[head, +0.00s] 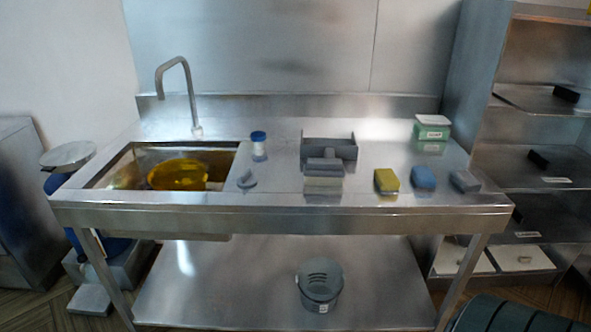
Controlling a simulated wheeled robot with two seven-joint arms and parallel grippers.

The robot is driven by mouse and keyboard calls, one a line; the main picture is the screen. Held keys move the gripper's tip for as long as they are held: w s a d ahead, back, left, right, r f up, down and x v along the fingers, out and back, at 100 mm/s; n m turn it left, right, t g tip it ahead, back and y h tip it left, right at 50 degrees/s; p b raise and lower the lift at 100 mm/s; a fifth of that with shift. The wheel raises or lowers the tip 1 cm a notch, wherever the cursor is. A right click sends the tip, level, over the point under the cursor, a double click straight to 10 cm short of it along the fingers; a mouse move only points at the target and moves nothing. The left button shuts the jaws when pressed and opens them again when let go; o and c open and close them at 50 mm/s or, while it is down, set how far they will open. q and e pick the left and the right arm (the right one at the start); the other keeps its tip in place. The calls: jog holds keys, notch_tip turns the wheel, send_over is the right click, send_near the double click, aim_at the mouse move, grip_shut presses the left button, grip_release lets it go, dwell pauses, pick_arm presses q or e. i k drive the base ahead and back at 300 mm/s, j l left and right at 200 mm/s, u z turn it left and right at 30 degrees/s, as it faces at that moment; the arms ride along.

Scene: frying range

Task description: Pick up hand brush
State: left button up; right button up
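A grey block with a paler lower part, which looks like the hand brush (324,176), sits near the front edge of the steel counter (285,188). It is directly in front of a dark grey open holder (345,148); I cannot tell whether it touches it. Neither of my grippers shows in the head view.
A sink with a yellow bowl (180,174) and a tap (187,90) is on the left. A blue-capped jar (259,148), yellow sponge (387,181), blue sponge (423,178), grey block (465,181) and green-white box (432,128) stand on the counter. A bucket (319,286) is below.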

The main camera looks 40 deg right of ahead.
aim_at(316, 172)
jog(key=k+l+u, duration=0.15)
jog(key=l, duration=0.25)
jog(key=k+l+u, duration=0.15)
jog(key=l, duration=0.25)
jog(key=k+l+u, duration=0.15)
jog(key=k+l, duration=0.15)
jog(key=k+l+u, duration=0.15)
jog(key=l, duration=0.3)
jog(key=k+l, duration=0.55)
jog(key=l, duration=0.1)
